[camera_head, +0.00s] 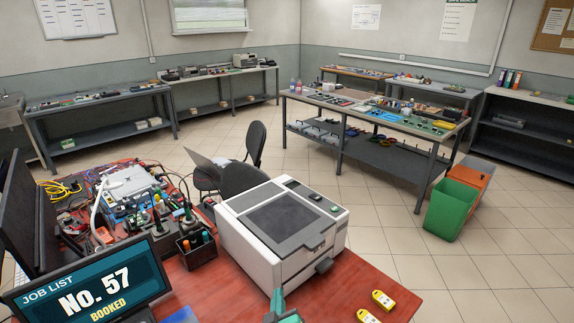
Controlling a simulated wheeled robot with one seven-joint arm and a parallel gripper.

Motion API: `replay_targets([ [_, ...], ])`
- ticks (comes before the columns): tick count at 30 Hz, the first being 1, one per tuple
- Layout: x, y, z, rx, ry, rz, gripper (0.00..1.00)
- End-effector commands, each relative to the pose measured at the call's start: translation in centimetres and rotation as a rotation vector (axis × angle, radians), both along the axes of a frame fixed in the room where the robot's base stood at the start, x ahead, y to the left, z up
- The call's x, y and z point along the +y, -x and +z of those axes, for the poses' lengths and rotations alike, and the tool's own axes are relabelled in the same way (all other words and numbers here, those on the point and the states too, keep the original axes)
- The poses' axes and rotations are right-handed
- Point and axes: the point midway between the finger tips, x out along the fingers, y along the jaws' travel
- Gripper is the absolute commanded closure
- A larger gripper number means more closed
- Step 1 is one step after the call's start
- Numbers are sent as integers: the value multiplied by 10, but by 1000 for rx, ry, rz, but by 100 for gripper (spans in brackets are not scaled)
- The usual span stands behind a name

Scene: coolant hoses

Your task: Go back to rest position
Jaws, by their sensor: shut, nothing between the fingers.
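No part at the frame's edges can be made out for sure as my gripper in the head view, so its place and pose do not show. A teal-green object (280,306) is cut off by the bottom edge, in front of the white machine, and I cannot tell what it is. The coolant hoses are hard to pick out. A pale looped hose or cable (97,207) stands at the blue and white apparatus (135,192) on the left of the red table (345,297).
A white boxy machine (285,232) fills the table's middle. Two yellow devices (375,307) lie at its right. A monitor (90,288) reads "No. 57 BOOKED". Tiled floor is clear between benches.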

Motion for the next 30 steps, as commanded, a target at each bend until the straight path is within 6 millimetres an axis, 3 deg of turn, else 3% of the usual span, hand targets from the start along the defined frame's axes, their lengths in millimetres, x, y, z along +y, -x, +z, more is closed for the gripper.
replay_targets([
  [1, -31, 3, 0, -27, -13, -60, 100],
  [3, -71, 8, 4, -75, -31, -136, 100],
  [8, -156, 34, 11, -184, -57, -292, 100],
  [12, -228, 81, 11, -284, -54, -414, 100],
  [15, -255, 124, 5, -336, -48, -454, 100],
  [20, -240, 173, -14, -338, -60, -419, 100],
  [30, -145, 259, -53, -240, -182, -263, 100],
])
